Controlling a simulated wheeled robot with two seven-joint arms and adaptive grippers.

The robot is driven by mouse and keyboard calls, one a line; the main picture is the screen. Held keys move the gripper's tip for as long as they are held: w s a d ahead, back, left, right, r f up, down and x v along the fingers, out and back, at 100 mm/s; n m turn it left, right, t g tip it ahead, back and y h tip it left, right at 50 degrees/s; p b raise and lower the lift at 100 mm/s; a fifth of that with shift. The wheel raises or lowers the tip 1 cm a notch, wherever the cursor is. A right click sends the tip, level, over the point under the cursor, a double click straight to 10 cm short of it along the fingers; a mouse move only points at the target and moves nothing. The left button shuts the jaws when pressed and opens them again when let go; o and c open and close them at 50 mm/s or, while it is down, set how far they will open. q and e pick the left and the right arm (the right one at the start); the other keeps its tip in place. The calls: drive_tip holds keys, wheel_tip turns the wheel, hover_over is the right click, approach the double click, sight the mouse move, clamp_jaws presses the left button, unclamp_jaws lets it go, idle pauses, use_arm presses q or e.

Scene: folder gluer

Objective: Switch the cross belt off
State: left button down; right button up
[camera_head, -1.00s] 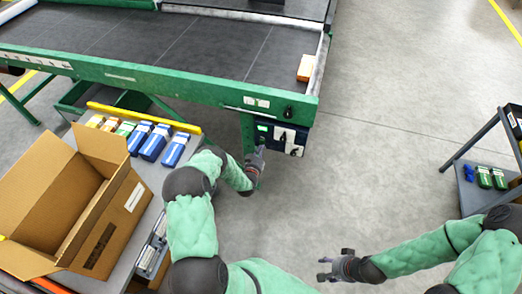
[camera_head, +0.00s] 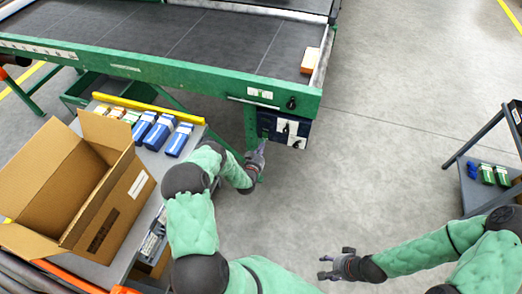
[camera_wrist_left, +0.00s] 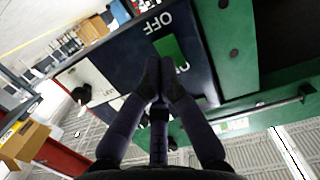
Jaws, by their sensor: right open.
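The dark cross belt (camera_head: 190,40) in its green frame fills the upper left of the head view. A dark blue control box (camera_head: 298,142) hangs under its near right corner. In the left wrist view the box face (camera_wrist_left: 116,52) carries a green switch (camera_wrist_left: 168,48) beside the upside-down word OFF; a second label is partly hidden by my fingers. My left gripper (camera_head: 258,150) is at the box's left end, and its closed fingertips (camera_wrist_left: 161,72) overlap the switch's lower edge in the wrist view. Contact cannot be told. My right gripper (camera_head: 326,266) is open and empty over the floor.
An orange-brown carton (camera_head: 310,61) sits at the belt's right end. A shelf cart (camera_head: 478,195) stands at right. The middle floor is clear.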

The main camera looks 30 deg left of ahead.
use_arm(q)
drive_tip(key=f+p+v, duration=0.1)
drive_tip(key=p+v, duration=0.2)
drive_tip(key=v, duration=0.7)
drive_tip(key=shift+r, duration=0.15)
